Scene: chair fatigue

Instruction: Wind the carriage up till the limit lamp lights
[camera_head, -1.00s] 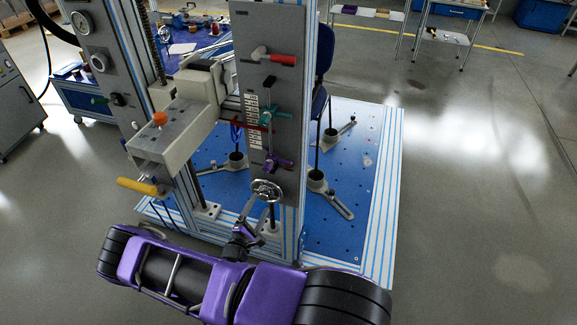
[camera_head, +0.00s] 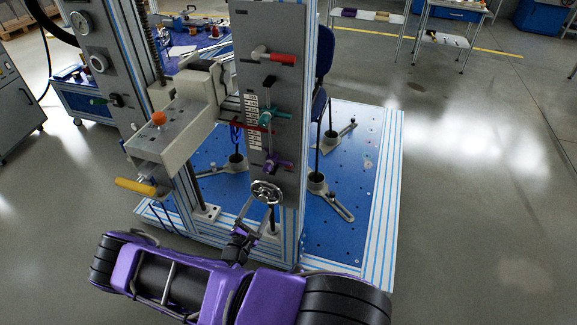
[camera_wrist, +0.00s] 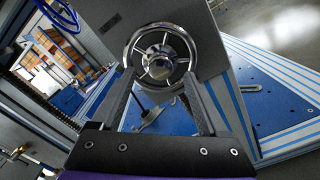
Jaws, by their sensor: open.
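The carriage (camera_head: 172,128) is a pale grey block with an orange knob on top, mounted on the upright frame beside a vertical screw. A chrome spoked handwheel (camera_head: 266,192) sits low on the grey panel (camera_head: 284,130); it also shows large in the wrist view (camera_wrist: 160,55). My gripper (camera_head: 257,207) is just in front of and below the handwheel. In the wrist view its fingers (camera_wrist: 158,92) are spread apart, one on each side of the wheel's lower part. I cannot tell whether they touch the rim. I cannot make out a lit limit lamp.
The panel also carries a red-handled lever (camera_head: 275,56), a teal handle (camera_head: 272,117) and a purple handle (camera_head: 277,163). A yellow handle (camera_head: 136,186) juts out below the carriage. The blue perforated base plate (camera_head: 350,200) holds clamp feet. Open floor lies to the right.

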